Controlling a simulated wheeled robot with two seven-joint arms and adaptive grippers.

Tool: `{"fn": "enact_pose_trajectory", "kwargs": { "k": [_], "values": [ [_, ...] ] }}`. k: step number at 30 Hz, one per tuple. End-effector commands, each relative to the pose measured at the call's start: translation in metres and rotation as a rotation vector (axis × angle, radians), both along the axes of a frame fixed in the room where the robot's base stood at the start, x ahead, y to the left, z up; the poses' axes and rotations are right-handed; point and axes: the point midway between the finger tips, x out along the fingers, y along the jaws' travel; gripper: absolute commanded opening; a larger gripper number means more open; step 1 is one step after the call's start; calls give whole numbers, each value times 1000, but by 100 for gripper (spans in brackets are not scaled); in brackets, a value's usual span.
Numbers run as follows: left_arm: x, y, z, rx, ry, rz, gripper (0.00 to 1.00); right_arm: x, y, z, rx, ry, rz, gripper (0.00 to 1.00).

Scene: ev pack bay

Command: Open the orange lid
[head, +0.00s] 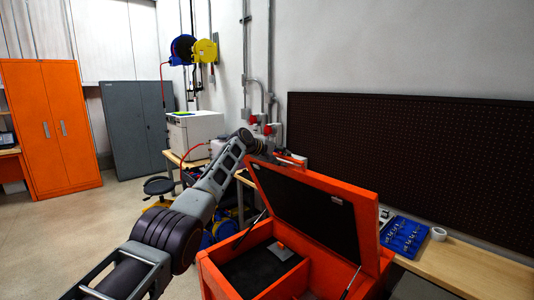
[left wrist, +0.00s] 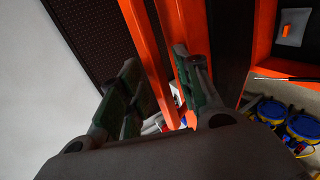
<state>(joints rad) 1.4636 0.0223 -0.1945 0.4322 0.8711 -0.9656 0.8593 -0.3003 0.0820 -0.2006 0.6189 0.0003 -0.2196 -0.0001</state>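The orange lid (head: 310,205) stands raised and tilted back over the orange box (head: 223,281), with its dark inner panel facing the front. The box is open and its inside shows. My left arm reaches in from the left, and my left gripper (head: 262,148) is at the lid's upper left corner, with its fingertips partly hidden. In the left wrist view the two fingers of my left gripper (left wrist: 165,90) are apart, with the orange lid edge (left wrist: 150,50) running between them. I see no firm grip on it. My right gripper is not in view.
A small grey block with an orange part (head: 284,251) sits inside the box. A wooden bench (head: 470,268) with a blue tool tray (head: 403,236) and a white roll (head: 438,233) stands at right. A stool (head: 159,187) stands behind my arm. Floor at left is clear.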

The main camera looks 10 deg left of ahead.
Motion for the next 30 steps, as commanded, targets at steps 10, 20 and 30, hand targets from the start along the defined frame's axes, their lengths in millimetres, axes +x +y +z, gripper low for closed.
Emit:
{"fn": "enact_pose_trajectory", "kwargs": {
  "k": [10,20,30],
  "values": [
    [-6,6,5,-1,-1,-1,34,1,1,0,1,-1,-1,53],
    [-15,13,9,-1,-1,0,34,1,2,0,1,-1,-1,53],
    [-28,22,17,1,-1,0,34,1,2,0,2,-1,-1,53]
  ]
}}
